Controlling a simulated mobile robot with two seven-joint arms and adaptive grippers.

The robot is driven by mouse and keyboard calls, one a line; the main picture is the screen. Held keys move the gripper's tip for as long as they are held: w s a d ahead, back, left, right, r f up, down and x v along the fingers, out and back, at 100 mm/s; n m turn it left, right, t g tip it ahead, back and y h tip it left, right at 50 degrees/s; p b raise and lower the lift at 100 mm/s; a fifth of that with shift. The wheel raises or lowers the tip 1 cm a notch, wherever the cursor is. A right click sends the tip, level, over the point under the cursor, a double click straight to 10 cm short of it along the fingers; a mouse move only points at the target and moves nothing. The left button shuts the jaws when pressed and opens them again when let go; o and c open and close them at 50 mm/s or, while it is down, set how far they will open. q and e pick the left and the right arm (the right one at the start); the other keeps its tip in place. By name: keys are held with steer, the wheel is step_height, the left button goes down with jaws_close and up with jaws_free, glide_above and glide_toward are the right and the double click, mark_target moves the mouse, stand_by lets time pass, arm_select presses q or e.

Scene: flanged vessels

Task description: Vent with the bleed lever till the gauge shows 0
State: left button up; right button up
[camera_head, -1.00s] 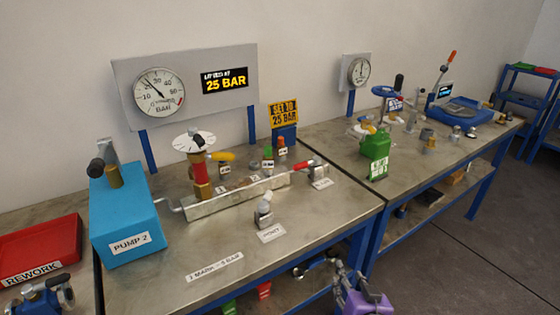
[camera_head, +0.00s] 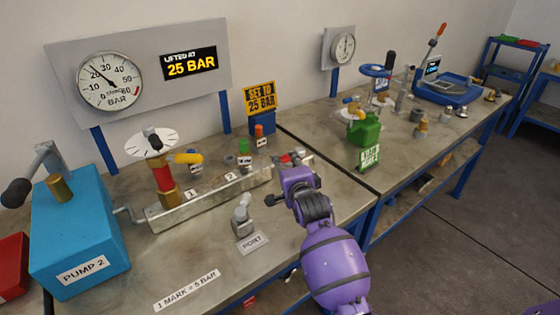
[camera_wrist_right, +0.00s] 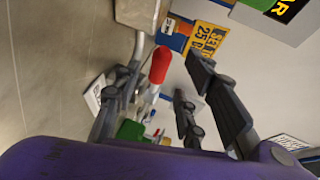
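The bleed lever, with a red grip (camera_head: 287,159), is at the right end of the manifold block (camera_head: 215,198), partly hidden by my right gripper (camera_head: 297,163). In the right wrist view the red grip (camera_wrist_right: 160,64) shows between the spread fingers of my right gripper (camera_wrist_right: 160,90). The gripper is open, and I see no finger closed on the lever. The round gauge (camera_head: 110,82) on the grey panel has its needle between 20 and 30 bar. My left gripper is not in view.
A blue pump (camera_head: 80,235) stands at the left. The port fitting (camera_head: 242,217) stands in front of the manifold. A yellow "SET TO 25 BAR" sign (camera_head: 260,98) is behind. A green vessel (camera_head: 366,130) stands on the second bench.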

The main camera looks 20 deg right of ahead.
mark_target(283, 162)
steer(key=shift+x, duration=2.6)
steer(key=shift+c, duration=0.2)
jaws_close()
